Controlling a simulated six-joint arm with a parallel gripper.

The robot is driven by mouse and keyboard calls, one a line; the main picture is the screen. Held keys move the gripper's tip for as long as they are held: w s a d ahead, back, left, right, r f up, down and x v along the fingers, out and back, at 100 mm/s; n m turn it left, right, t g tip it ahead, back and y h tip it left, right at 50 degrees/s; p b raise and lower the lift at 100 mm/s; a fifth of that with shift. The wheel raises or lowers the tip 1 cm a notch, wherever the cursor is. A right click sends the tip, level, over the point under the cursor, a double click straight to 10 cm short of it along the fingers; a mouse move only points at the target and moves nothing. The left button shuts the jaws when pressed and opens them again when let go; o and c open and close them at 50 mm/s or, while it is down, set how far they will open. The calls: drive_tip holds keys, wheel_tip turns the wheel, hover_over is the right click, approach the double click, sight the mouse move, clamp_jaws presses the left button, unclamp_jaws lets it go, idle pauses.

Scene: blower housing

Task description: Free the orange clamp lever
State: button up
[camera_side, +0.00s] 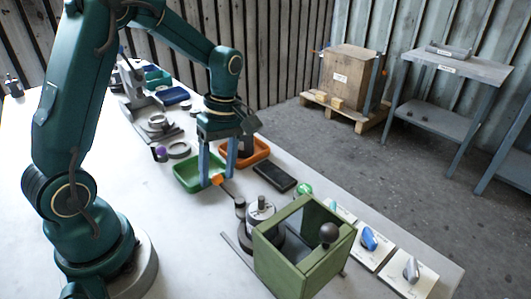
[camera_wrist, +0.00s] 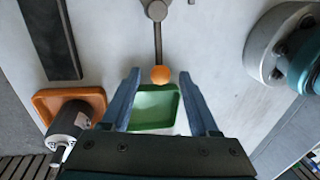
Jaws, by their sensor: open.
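The orange clamp lever shows its orange knob (camera_side: 217,180) in the side view, low between my gripper's two blue fingers. In the wrist view the knob (camera_wrist: 160,74) is a round ball at the end of a grey rod (camera_wrist: 158,42), which runs up to a round pivot (camera_wrist: 156,10). My gripper (camera_side: 217,178) is open and points down. In the wrist view my gripper (camera_wrist: 160,75) has one fingertip on each side of the knob, with a gap on both sides. I cannot tell whether the fingertips are level with the knob.
A green tray (camera_side: 182,184) and an orange tray (camera_side: 267,152) lie near the fingers. A black slab (camera_side: 274,177) lies to the right. A green box-like frame (camera_side: 285,262) with a dark ball knob (camera_side: 329,233) stands in front, beside a metal cylinder (camera_side: 260,208).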

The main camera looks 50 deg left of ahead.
drive_tip(key=shift+s+f, duration=0.1)
drive_tip(key=shift+f, duration=0.2)
clamp_jaws()
idle(1.3)
